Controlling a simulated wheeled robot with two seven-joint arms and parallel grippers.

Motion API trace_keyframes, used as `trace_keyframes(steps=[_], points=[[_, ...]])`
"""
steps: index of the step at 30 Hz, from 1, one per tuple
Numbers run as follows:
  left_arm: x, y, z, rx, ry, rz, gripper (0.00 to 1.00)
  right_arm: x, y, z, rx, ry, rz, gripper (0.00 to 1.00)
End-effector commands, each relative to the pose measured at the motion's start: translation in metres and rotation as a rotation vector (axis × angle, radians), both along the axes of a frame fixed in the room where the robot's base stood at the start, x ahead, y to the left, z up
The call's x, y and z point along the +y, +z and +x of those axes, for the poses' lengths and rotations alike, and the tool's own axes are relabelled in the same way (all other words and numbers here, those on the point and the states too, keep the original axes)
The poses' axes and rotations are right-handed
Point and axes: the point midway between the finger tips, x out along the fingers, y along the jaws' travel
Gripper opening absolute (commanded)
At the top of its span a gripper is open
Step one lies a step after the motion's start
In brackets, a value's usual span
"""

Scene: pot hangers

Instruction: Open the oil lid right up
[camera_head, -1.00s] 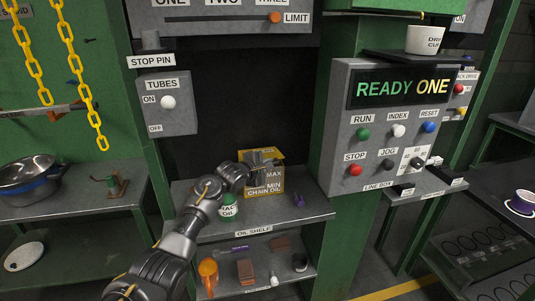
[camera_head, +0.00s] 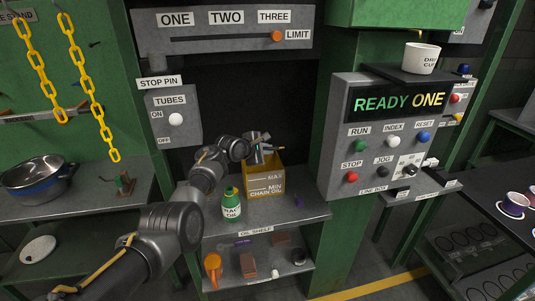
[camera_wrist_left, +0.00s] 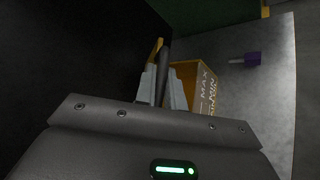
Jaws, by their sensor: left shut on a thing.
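The yellow chain oil box (camera_head: 265,183) stands on the oil shelf, with MAX and MIN marks on its front. Its top is open and its orange inside (camera_wrist_left: 186,72) shows in the left wrist view. The oil lid (camera_wrist_left: 155,48) shows there as a thin yellow edge, tipped up at the box's left side. My left gripper (camera_head: 264,150) is above the back of the box. In the wrist view its fingers (camera_wrist_left: 162,88) are shut on a dark bar at the lid. The lid is mostly hidden in the head view. My right gripper is out of view.
A green-capped oil bottle (camera_head: 231,203) stands just left of the box, near my left arm. A small purple item (camera_head: 298,201) lies to the right on the oil shelf (camera_head: 300,216). The control panel (camera_head: 388,130) stands at the right. Dark open space is behind the box.

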Motion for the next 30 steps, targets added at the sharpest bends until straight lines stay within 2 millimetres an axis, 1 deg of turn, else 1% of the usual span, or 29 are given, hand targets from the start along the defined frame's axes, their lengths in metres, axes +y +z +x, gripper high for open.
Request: trace_keyframes(steps=[14, 15, 19, 30], points=[[0.0012, 0.0031, 0.0016, -0.003, 0.003, -0.001, 0.0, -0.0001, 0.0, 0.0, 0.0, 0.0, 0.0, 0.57], [0.001, 0.0031, 0.0016, -0.003, 0.003, -0.001, 0.16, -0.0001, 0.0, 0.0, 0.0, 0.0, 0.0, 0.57], [0.0008, 0.0029, 0.0014, -0.003, 0.001, 0.0, 0.32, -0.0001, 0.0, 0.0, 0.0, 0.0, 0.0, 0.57], [0.0008, 0.0038, -0.0001, -0.003, -0.001, -0.001, 0.32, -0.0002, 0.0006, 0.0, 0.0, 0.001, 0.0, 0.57]])
